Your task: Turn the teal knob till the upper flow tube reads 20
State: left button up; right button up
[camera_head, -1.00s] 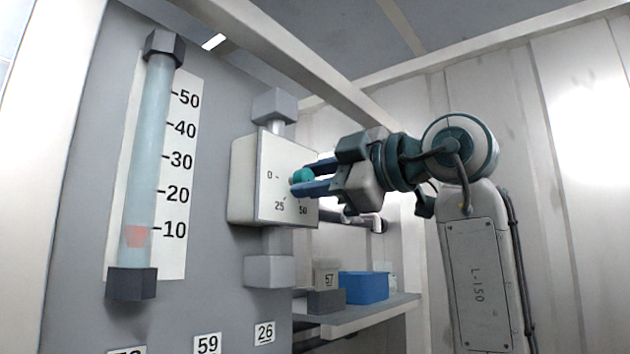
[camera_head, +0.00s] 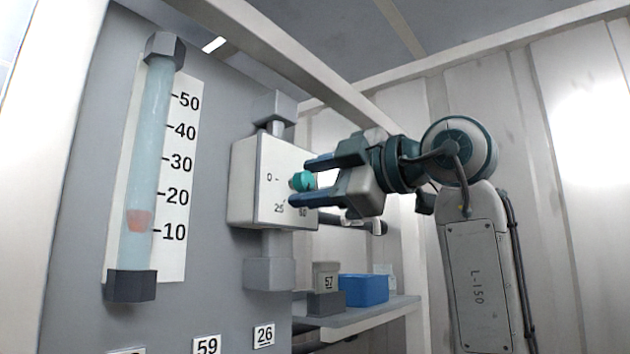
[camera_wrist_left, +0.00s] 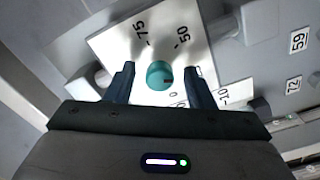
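The teal knob (camera_head: 303,181) sits on the white valve box (camera_head: 258,190); it also shows in the left wrist view (camera_wrist_left: 158,75), with a dark mark on its face. My left gripper (camera_head: 300,182) is open, one finger on either side of the knob, with gaps visible between fingers and knob in the left wrist view (camera_wrist_left: 160,80). The flow tube (camera_head: 148,150) stands upright at left beside a scale (camera_head: 178,260). Its reddish float (camera_head: 138,220) lies between the 10 and 20 marks, nearer 10. My right gripper is out of view.
A grey panel (camera_head: 205,150) carries the tube and box. Number labels 59 (camera_head: 206,344) and 26 (camera_head: 263,336) are low on it. A shelf (camera_head: 370,318) behind holds a blue bin (camera_head: 363,289) and a grey block. A beam (camera_head: 285,60) crosses above.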

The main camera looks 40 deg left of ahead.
pick_arm(q)
jog(key=w+d+b, duration=0.1)
jog(key=d+b, duration=0.3)
jog(key=d, duration=0.6)
jog(key=shift+d, duration=0.35)
jog(key=shift+w, duration=0.1)
